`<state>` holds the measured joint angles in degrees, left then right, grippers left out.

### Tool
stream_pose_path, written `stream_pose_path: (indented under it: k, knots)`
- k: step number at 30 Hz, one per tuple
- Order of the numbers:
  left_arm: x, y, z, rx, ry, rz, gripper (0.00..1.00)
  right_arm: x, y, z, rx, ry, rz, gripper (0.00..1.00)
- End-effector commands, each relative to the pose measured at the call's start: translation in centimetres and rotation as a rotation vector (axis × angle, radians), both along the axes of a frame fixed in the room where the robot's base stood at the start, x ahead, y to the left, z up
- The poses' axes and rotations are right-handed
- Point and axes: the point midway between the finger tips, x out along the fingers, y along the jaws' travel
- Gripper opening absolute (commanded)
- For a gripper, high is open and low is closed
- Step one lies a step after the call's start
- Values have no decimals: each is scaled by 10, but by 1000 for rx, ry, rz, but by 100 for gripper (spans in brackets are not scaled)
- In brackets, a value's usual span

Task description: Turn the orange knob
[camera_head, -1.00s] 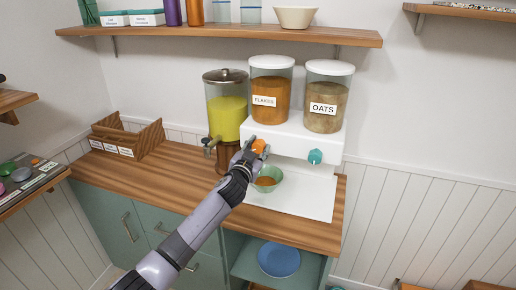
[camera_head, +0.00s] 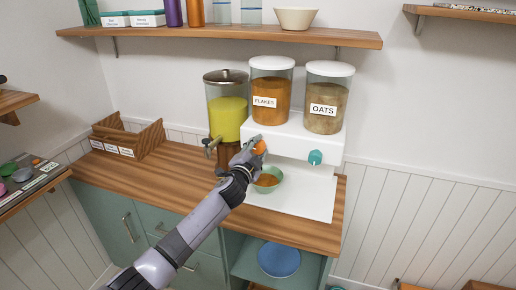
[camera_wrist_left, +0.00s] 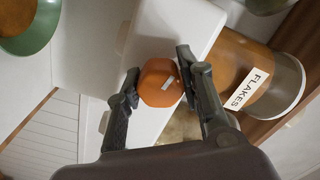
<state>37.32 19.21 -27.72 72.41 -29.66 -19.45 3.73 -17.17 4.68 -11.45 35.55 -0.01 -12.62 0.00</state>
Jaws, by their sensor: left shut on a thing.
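The orange knob (camera_head: 259,147) is on the front of the white cereal dispenser (camera_head: 300,142), below the clear container labelled FLAKES (camera_head: 271,92). My left gripper (camera_head: 250,150) is at the knob. In the left wrist view the orange knob (camera_wrist_left: 160,83) sits between the two dark fingers of my left gripper (camera_wrist_left: 156,88), which are shut on it. A green bowl (camera_head: 270,180) with orange-brown flakes stands under the knob, partly hidden by my arm. My right gripper is not in view.
A teal knob (camera_head: 315,157) is to the right, under the OATS container (camera_head: 326,95). A drink dispenser with yellow liquid (camera_head: 228,108) stands close on the left. A wooden shelf (camera_head: 220,37) runs above.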

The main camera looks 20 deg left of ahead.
Motion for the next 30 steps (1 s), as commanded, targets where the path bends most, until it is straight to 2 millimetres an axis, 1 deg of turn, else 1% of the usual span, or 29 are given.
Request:
stream_pose_path:
  k: [6, 13, 21, 30]
  knots:
    - [0, 0, 0, 162, -5, -1, 6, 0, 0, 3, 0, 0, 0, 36]
    - [0, 0, 0, 276, -9, -1, 6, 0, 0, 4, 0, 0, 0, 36]
    - [0, 0, 0, 330, -10, -1, 6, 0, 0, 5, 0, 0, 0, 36]
    - [0, 0, -1, 335, -10, -1, 6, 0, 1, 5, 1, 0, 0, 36]
